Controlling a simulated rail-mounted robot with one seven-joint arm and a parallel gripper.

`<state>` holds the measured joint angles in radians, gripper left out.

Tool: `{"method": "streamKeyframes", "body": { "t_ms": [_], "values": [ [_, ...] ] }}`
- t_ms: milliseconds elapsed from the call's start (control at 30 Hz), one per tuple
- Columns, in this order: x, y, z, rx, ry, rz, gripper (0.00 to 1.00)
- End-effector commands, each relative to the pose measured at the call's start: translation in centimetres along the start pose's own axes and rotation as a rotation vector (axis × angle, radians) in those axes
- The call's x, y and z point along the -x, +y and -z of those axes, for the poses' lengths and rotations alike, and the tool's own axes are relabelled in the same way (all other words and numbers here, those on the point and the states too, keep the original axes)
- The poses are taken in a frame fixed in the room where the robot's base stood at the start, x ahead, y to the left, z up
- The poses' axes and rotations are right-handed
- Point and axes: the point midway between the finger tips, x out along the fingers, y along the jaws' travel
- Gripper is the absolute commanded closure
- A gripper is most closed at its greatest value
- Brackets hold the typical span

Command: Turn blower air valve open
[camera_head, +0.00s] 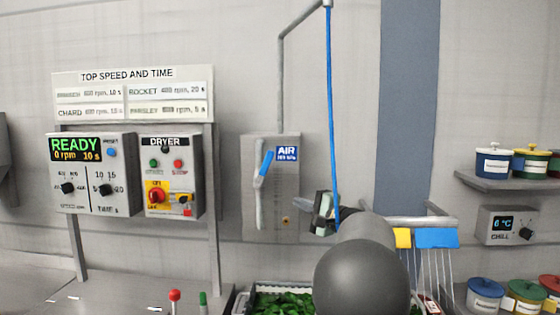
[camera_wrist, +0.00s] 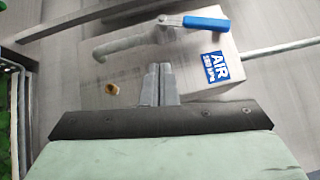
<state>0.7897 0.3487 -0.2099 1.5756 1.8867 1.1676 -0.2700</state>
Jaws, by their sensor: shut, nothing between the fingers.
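The air valve's blue lever handle (camera_head: 264,168) is on the grey AIR box on the wall. It stands nearly upright in the head view, tilted slightly to the right at its top. In the wrist view, the blue handle (camera_wrist: 205,22) lies across the upper part, joined to a metal valve body and bent pipe. My gripper (camera_head: 322,212) is right of the box in the head view, partly hidden by my arm. In the wrist view, my gripper's fingers (camera_wrist: 158,70) are shut and empty. They point toward the box, apart from the handle.
The AIR box (camera_head: 286,190) carries a blue label and a small brass fitting. A blue hose (camera_head: 331,100) hangs near my gripper. The DRYER panel (camera_head: 171,178) is left of the box. A bin of greens (camera_head: 285,303) is below. A rail with yellow and blue cloths (camera_head: 436,238) is right.

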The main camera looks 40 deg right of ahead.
Motion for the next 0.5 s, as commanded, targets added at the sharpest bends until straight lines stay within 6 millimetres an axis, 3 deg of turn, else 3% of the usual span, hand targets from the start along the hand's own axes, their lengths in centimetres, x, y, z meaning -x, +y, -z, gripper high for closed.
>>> {"method": "streamKeyframes", "body": {
  "t_ms": [33, 100, 267, 500],
  "values": [
    [0.6, -1.7, 0.5, -0.044, 0.016, 0.069, 1.0],
    [1.3, -3.2, 1.1, -0.09, 0.032, 0.146, 1.0],
    [1.5, -4.6, 1.6, -0.13, 0.043, 0.217, 1.0],
    [-2.1, -5.6, 1.8, -0.129, 0.042, 0.216, 1.0]
  ]
}}
